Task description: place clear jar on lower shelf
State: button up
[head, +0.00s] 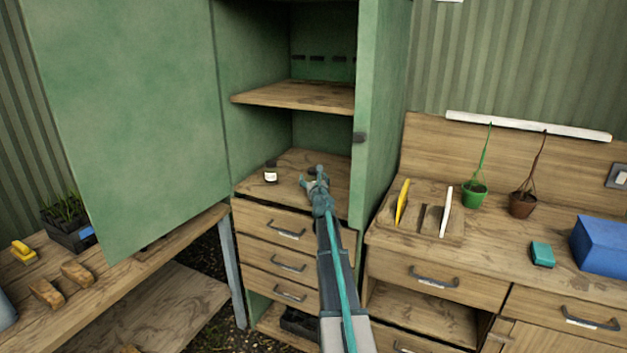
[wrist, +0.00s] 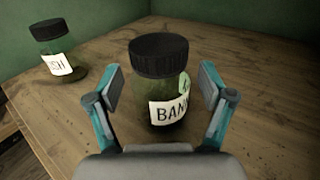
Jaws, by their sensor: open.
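A glassy greenish jar (wrist: 168,100) with a black lid and a white label starting "BAN" stands upright in the wrist view. My gripper (wrist: 162,84) is open, with one finger on each side of this jar; I cannot tell whether they touch it. In the head view my gripper (head: 316,182) reaches into the green cabinet and hides most of that jar. A second similar jar (wrist: 56,52), its label ending "SH", stands to the left; it also shows in the head view (head: 270,173). Both stand on the cabinet's lower wooden surface (head: 248,186).
A wooden shelf (head: 300,96) crosses the cabinet above. The left door (head: 130,120) and right door (head: 382,110) stand open on either side. Drawers (head: 287,233) lie below.

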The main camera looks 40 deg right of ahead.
jog(key=shift+r, duration=0.15)
jog(key=v, duration=1.2)
